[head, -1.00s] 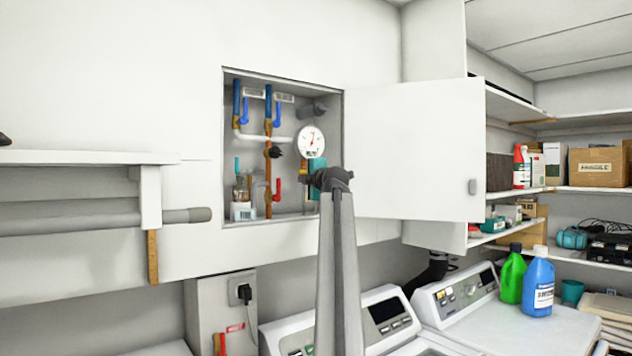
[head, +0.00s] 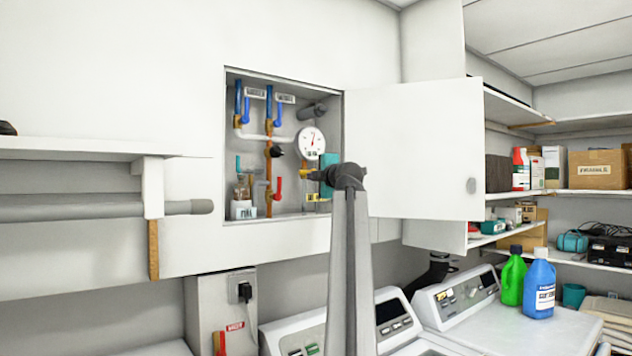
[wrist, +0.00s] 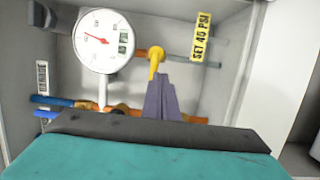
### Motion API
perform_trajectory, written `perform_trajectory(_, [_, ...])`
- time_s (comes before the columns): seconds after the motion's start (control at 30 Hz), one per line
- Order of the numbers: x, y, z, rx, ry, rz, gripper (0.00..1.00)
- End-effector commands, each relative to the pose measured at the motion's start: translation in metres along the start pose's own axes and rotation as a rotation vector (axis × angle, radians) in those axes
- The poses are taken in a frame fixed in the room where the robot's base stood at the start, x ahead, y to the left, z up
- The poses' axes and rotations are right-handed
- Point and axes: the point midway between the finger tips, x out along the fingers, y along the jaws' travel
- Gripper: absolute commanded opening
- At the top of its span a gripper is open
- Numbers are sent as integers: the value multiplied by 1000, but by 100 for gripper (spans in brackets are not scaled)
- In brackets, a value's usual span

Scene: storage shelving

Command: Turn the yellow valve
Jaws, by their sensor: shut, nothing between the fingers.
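The yellow valve (wrist: 156,62) is a small handle on a copper pipe inside the open wall cabinet (head: 225,150). In the wrist view it stands just beyond the tips of my gripper (wrist: 158,82), near the middle. The fingers are together with nothing held between them. Whether the tips touch the handle I cannot tell. In the head view the yellow valve (head: 307,174) shows as a small patch left of my dark wrist, below the gauge. My fingers are hard to make out there, partly hidden by my arm.
Blue levers (head: 278,112) and a red lever (head: 278,187) are on pipes to the left. The open cabinet door (head: 415,150) stands right of my arm. Washing machines stand below.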

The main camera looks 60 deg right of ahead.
Motion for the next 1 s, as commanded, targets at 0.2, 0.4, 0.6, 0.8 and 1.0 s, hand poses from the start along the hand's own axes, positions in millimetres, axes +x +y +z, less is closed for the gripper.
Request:
perform_trajectory(0.2, [-10, -6, 3, 1, 1, -3, 0])
perform_trajectory(0.4, [-20, -9, 5, 1, 2, -6, 0])
perform_trajectory(0.6, [-30, -11, 8, 1, 2, -6, 0])
perform_trajectory(0.8, [-39, -12, 10, 1, 1, -6, 0])
perform_trajectory(1.0, [-41, -11, 11, 1, 2, -7, 0])
